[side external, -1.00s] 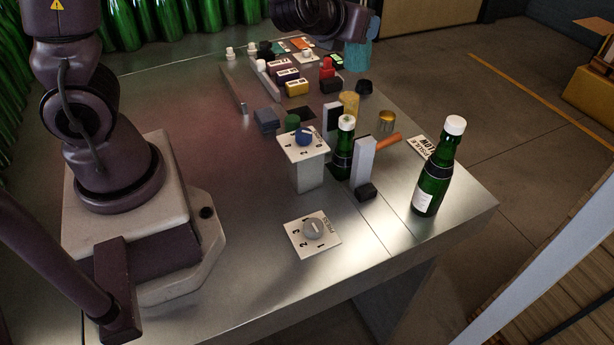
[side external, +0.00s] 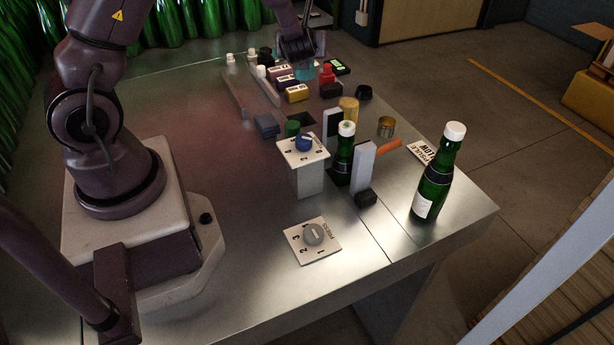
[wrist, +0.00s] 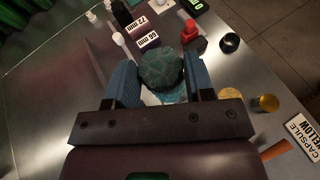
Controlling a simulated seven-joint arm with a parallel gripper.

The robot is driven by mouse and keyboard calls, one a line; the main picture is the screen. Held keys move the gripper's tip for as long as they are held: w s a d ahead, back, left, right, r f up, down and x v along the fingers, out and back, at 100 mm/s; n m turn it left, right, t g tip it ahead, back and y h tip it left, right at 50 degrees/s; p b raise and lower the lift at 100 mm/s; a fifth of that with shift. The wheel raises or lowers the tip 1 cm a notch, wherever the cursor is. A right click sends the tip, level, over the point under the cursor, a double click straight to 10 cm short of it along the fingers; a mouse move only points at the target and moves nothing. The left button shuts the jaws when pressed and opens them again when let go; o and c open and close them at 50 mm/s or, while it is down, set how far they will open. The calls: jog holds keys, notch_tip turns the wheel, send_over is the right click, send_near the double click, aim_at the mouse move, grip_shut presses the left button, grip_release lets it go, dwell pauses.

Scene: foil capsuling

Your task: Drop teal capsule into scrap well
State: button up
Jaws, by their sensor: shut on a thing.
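The teal capsule (wrist: 160,72) is pinched between the two blue fingers of my gripper (wrist: 161,84) in the wrist view. In the side view it shows as a small teal patch (side external: 304,74) under my gripper (side external: 303,66), which is above the far part of the table over the labelled blocks.
A gold cylinder (side external: 349,109), a green bottle (side external: 345,153) and a dial post (side external: 306,172) stand closer to the camera. Another bottle (side external: 433,180) is at right.

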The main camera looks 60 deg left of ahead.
jog(key=shift+f, duration=0.9)
jog(key=o, duration=1)
jog(key=shift+c, duration=0.2)
jog(key=v, duration=1.3)
